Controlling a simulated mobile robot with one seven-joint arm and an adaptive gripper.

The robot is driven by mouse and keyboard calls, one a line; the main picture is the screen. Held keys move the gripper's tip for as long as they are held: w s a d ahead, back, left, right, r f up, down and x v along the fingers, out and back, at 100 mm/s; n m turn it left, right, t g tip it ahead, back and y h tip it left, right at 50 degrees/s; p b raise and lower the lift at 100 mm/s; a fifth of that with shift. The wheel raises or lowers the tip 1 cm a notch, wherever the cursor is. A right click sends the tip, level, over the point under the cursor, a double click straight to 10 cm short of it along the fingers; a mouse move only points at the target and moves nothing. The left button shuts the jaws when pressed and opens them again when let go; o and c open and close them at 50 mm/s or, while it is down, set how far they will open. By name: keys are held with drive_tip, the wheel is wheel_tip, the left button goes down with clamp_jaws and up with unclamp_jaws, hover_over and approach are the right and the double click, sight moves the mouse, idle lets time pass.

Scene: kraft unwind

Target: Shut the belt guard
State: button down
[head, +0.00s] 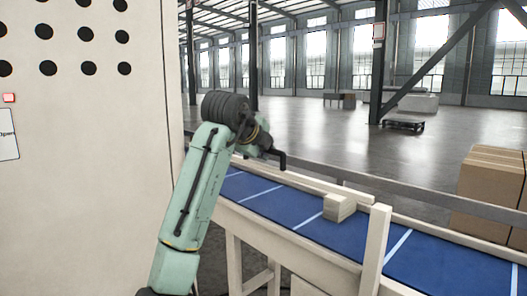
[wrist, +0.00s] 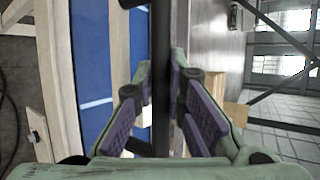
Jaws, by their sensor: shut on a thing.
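In the wrist view my gripper (wrist: 162,62) is closed from both sides on a dark bar (wrist: 163,30) that runs up the picture between its purple-padded fingers. I cannot tell for sure which part of the belt guard this bar is. In the head view my green arm reaches up to the near side of the conveyor, and the gripper's fingers are mostly hidden behind the wrist. A dark bent piece (head: 282,157) shows just right of the wrist, above the blue belt (head: 325,222). The belt also shows left of the fingers in the wrist view (wrist: 92,60).
A pale block (head: 339,207) stands at the belt near a pale rail (head: 300,180). A pale post (head: 375,250) rises at the conveyor's near side. A large cream panel (head: 85,170) fills the left. Cardboard boxes (head: 488,190) stand at right. The floor beyond is mostly open.

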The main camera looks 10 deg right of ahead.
drive_tip(key=c, duration=1.6)
unclamp_jaws()
drive_tip(key=v, duration=1.2)
